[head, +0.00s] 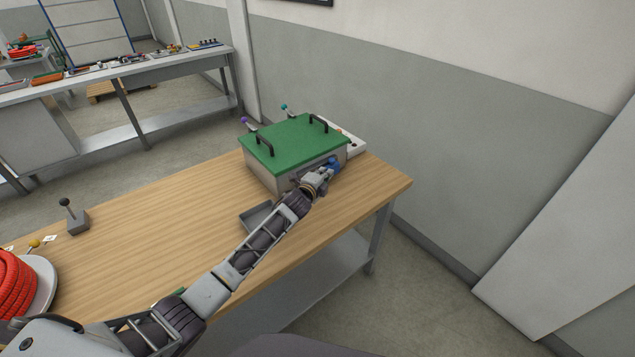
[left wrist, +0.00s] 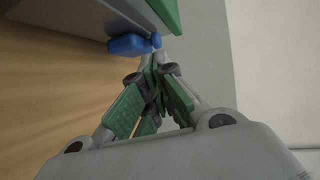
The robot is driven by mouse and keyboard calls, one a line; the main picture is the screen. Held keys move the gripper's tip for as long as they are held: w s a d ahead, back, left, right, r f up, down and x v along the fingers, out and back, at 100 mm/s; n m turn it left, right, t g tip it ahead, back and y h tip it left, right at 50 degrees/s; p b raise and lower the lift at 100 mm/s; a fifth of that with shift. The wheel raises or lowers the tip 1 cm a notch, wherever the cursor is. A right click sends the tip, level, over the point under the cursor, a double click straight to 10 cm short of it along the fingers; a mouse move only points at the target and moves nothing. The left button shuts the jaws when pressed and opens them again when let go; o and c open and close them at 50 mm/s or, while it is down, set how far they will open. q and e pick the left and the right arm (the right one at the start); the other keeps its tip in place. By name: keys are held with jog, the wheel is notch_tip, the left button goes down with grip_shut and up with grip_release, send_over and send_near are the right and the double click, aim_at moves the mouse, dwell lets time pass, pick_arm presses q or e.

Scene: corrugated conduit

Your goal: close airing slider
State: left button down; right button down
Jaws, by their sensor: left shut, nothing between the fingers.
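A grey box with a green lid (head: 292,143) and two black handles stands on the wooden table. A small blue part (head: 332,162), which looks like the slider, is on the box's front side near its right corner. My left gripper (head: 326,172) is at that corner, shut and empty, its tips close to the blue part. In the left wrist view the blue part (left wrist: 133,43) lies just beyond the fingertips (left wrist: 156,60). I cannot tell whether they touch. My right gripper is not in view.
A grey tray (head: 258,217) lies in front of the box. A lever on a grey block (head: 75,220) and a red coil (head: 15,285) are on the left of the table (head: 165,215). A wall stands behind. The table's middle left is clear.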

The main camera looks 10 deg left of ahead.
pick_arm(q)
jog(key=v, duration=0.6)
dwell(0.4)
jog(key=shift+s, duration=0.1)
jog(key=shift+s, duration=0.1)
